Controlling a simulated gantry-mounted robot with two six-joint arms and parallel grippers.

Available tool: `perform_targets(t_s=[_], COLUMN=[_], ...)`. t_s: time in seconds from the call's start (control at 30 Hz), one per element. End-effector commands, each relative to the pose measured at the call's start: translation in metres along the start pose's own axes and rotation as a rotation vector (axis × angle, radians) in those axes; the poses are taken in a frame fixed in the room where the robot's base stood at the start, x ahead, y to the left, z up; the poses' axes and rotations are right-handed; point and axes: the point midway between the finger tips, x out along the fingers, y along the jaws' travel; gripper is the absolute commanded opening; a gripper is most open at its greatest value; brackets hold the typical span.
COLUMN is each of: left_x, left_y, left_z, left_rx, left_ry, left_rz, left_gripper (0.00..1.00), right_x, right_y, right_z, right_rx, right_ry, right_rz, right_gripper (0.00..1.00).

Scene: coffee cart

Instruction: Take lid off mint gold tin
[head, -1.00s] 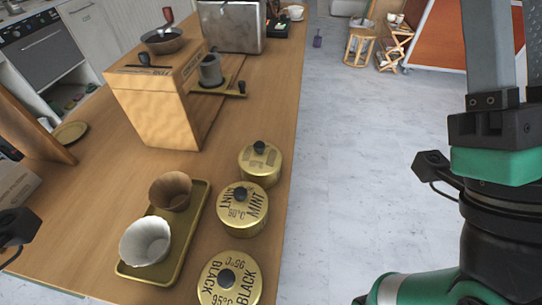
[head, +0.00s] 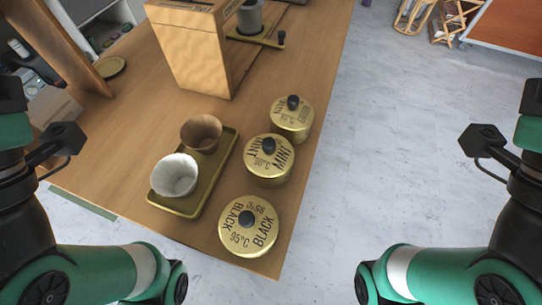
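The mint gold tin (head: 268,170) stands upright on the wooden counter, in the middle of a row of three gold tins. Its round lid (head: 285,155), marked MINT with a black knob (head: 268,145), is on it. My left arm comes in at the left edge and my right arm at the right edge. Neither arm is near the tin, and both grippers' fingertips are out of the frame.
The BLACK tin (head: 249,226) is in front and another gold tin (head: 291,117) behind, both lidded and close by. A tray (head: 221,165) with a white cup (head: 174,175) and brown cup (head: 201,133) lies left. A wooden grinder box (head: 190,55) stands behind. The counter edge is close on the right.

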Motion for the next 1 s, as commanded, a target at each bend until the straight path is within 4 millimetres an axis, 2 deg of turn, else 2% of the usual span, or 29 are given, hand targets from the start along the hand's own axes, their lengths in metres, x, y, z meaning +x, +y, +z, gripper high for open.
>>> perform_targets(t_s=[0.47,0.73,1.0], left_x=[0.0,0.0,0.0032], left_y=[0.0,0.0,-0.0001], left_z=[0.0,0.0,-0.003], left_rx=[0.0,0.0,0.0], left_ry=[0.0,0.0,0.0], left_rz=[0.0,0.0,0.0], left_gripper=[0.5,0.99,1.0], right_x=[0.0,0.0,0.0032], right_y=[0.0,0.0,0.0], right_z=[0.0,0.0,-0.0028], right_rx=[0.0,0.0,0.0], right_ry=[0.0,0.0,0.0], right_rz=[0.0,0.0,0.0], right_gripper=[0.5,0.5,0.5])
